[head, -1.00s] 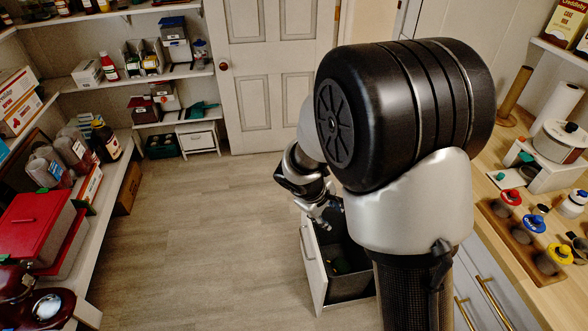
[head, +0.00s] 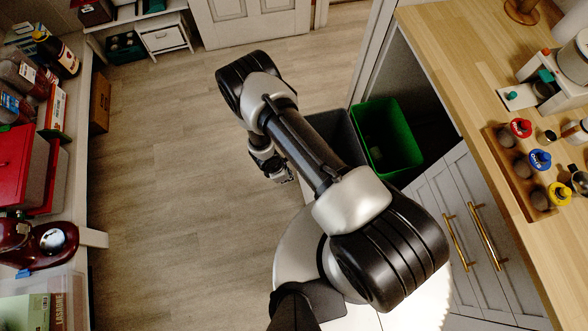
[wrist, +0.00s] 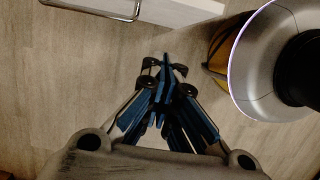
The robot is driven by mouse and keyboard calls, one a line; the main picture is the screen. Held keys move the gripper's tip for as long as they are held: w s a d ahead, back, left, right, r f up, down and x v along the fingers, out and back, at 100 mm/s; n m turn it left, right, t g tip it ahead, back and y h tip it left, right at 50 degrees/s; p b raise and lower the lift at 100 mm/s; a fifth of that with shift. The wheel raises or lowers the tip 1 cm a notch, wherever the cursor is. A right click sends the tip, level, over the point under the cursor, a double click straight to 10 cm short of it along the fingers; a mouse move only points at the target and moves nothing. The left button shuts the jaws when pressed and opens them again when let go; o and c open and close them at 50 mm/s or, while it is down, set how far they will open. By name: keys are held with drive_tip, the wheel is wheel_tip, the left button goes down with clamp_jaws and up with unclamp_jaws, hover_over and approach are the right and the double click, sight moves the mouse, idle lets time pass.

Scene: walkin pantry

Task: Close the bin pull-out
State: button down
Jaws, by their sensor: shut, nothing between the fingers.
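The bin pull-out is open below the counter. In the head view its green bin (head: 390,140) stands nearest the cabinet opening, with a dark grey bin (head: 348,138) to its left, partly behind my arm. The pull-out's front is hidden there by my arm. My gripper (head: 286,178) hangs over the floor to the left of the bins. In the wrist view my gripper (wrist: 165,72) is shut and empty, its fingers pointing toward a white panel (wrist: 175,9), apparently the pull-out front. A metal bar handle (wrist: 95,12) shows at the panel's left. A gap of floor separates fingertips and panel.
The wooden counter (head: 455,75) and closed grey doors (head: 462,215) with brass handles (head: 484,238) stand at the right. Shelving with a red box (head: 20,160) lines the left. The wood floor (head: 165,190) between is clear.

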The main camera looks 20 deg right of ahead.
drive_tip(key=d+f+b, duration=0.3)
drive_tip(key=d+f, duration=0.3)
drive_tip(key=f, duration=0.2)
drive_tip(key=shift+d+f+b, duration=0.15)
drive_tip(key=shift+f+b, duration=0.25)
